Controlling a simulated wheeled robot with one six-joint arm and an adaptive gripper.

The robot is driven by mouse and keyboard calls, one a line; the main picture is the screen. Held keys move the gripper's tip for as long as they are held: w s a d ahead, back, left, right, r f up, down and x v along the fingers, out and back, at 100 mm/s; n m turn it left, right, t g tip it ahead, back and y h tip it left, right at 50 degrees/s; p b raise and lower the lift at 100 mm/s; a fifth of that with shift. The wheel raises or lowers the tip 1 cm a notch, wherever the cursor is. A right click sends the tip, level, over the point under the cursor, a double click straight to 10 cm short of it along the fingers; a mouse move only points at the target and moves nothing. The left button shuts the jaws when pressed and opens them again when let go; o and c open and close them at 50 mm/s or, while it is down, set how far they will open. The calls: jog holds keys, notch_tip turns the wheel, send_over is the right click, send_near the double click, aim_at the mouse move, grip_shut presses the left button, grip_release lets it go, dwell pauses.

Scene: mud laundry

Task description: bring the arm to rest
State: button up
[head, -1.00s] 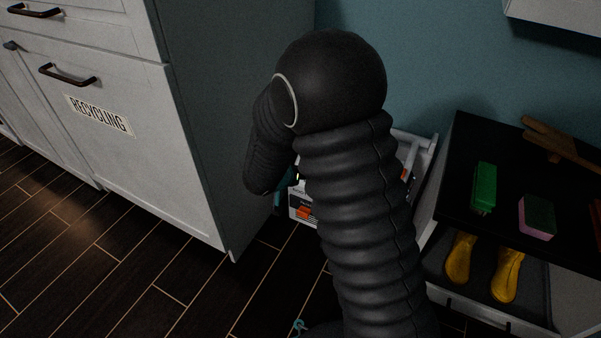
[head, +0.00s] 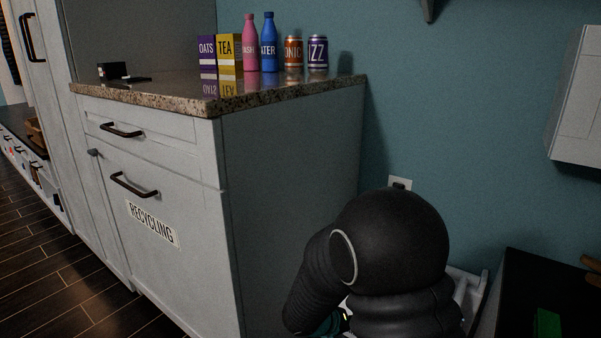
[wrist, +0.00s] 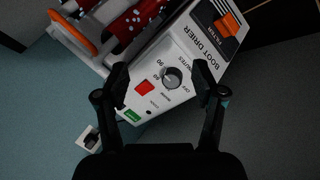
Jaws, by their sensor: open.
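My gripper (wrist: 161,82) is open and empty in the wrist view, its two dark fingers spread apart in front of a white boot drier (wrist: 190,55). The boot drier has a dial (wrist: 171,77), a red button (wrist: 145,88) and a green button (wrist: 132,115). I cannot tell the gap between the fingers and the panel. In the head view my black arm is bent at the lower right and hides most of the boot drier; my gripper's fingers do not show clearly there.
A grey cabinet with a RECYCLING label (head: 152,224) stands left of my arm. Its granite counter (head: 150,94) holds boxes, a pink bottle (head: 250,45), a blue bottle (head: 268,45) and cans. A black-topped bench (head: 530,285) is at the lower right. Floor at left is clear.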

jog(key=s+d+r+n+g+y+p, duration=0.1)
jog(key=s+r+g+y+p, duration=0.1)
jog(key=s+r, duration=0.55)
jog(key=s+d+r+n+g+y+p, duration=0.1)
jog(key=s+d+r+g+p, duration=0.1)
jog(key=s+r, duration=0.6)
jog(key=s+r+m+t+y+p, duration=0.1)
jog(key=s+r+t+y+p, duration=0.1)
jog(key=s+r, duration=0.3)
jog(key=s+r+m+t+y+p, duration=0.2)
jog(key=s+r+p, duration=0.2)
jog(key=r, duration=0.9)
jog(key=shift+s+r+p, duration=0.15)
jog(key=shift+s+p, duration=0.15)
jog(key=shift+s, duration=0.65)
jog(key=shift+w, duration=0.7)
